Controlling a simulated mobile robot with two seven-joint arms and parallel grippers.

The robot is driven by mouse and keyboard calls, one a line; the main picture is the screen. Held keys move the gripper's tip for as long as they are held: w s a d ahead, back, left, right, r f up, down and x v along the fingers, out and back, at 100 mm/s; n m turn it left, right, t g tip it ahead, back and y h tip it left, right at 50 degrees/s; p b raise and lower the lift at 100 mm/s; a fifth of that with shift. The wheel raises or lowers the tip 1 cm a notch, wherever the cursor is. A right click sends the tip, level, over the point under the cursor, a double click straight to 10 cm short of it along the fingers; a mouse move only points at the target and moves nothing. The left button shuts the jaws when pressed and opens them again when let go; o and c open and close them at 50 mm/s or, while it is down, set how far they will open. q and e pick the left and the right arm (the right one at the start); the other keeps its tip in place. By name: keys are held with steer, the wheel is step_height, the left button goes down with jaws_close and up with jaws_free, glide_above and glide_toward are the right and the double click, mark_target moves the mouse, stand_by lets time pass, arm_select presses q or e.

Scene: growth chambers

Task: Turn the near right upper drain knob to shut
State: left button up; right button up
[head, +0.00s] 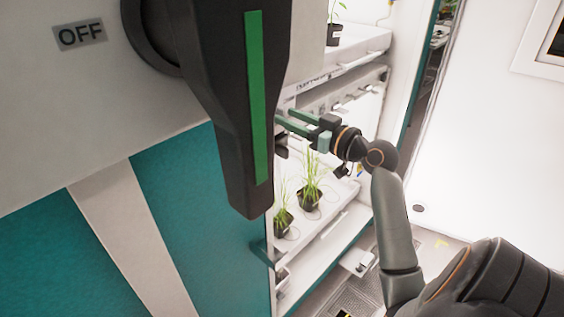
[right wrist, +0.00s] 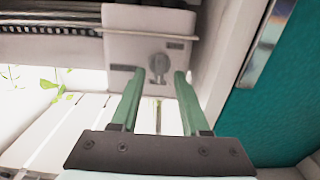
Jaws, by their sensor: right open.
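The drain knob (right wrist: 158,65) is a small grey round knob with a short stem below it, on the front of a white block (right wrist: 118,50) under a shelf. My right gripper (right wrist: 158,73) is open, with its two green fingers apart. In the right wrist view, the knob appears between the fingertips, a little beyond them; contact cannot be made out. In the head view, my right gripper (head: 284,117) reaches left into the shelved chamber. The knob is hidden there behind the dark lever. My left gripper is not in view.
A large dark lever (head: 222,100) with a green stripe fills the near middle, beside an OFF label (head: 80,36). Potted seedlings (head: 310,195) stand on a lower shelf below my right gripper. A teal side panel (right wrist: 275,100) lies close on the right in the wrist view.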

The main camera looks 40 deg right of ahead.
steer(key=shift+w+r, duration=0.25)
steer(key=shift+w, duration=0.6)
steer(key=shift+c, duration=0.2)
jaws_close()
steer(key=shift+a, duration=0.1)
